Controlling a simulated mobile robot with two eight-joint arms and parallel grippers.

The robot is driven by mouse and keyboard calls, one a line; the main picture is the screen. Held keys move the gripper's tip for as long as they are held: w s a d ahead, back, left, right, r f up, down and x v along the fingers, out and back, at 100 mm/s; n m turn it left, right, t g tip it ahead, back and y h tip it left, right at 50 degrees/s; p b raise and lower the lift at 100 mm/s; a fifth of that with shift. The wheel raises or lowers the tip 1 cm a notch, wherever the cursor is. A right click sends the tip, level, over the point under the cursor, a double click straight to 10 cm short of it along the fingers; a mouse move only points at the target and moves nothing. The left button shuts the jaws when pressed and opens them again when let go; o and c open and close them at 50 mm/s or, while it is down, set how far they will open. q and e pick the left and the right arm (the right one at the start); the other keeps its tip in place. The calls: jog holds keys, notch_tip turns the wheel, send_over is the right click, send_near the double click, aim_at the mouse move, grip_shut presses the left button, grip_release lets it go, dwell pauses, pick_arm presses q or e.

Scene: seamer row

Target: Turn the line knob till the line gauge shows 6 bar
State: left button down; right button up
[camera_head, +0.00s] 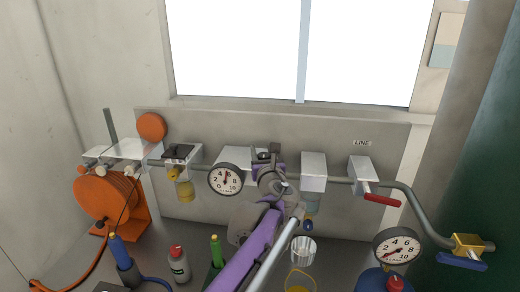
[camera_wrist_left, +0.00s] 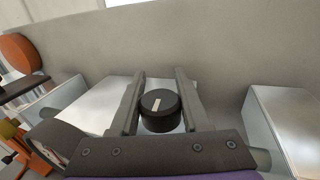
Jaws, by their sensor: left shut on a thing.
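The black line knob (camera_wrist_left: 160,110), with a pale mark on top, sits between the two fingers of my left gripper (camera_wrist_left: 160,88) in the left wrist view. The gripper is shut on it. In the head view my purple and grey left gripper (camera_head: 267,168) reaches the pipe and mostly hides the knob. Just left of it is a round white gauge (camera_head: 225,180), its needle pointing nearly straight up, between 4 and 6. I take this as the line gauge; its exact reading is too small to tell. My right gripper is not in view.
A second gauge (camera_head: 397,246) at the lower right has its needle near 0. A red-handled valve (camera_head: 381,200) is under the LINE label (camera_head: 362,143). An orange hose reel (camera_head: 106,195) stands left. A clear cup (camera_head: 303,249) and small bottle (camera_head: 178,264) are below.

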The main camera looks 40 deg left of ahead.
pick_arm(q)
jog(key=shift+w+d+m+t+h, duration=0.1)
jog(key=shift+m+t+h, duration=0.3)
jog(key=shift+h, duration=0.1)
jog(key=shift+c, duration=1.9)
grip_release()
jog(key=v, duration=1)
jog(key=shift+s+d, duration=0.25)
jog(key=shift+s, duration=0.1)
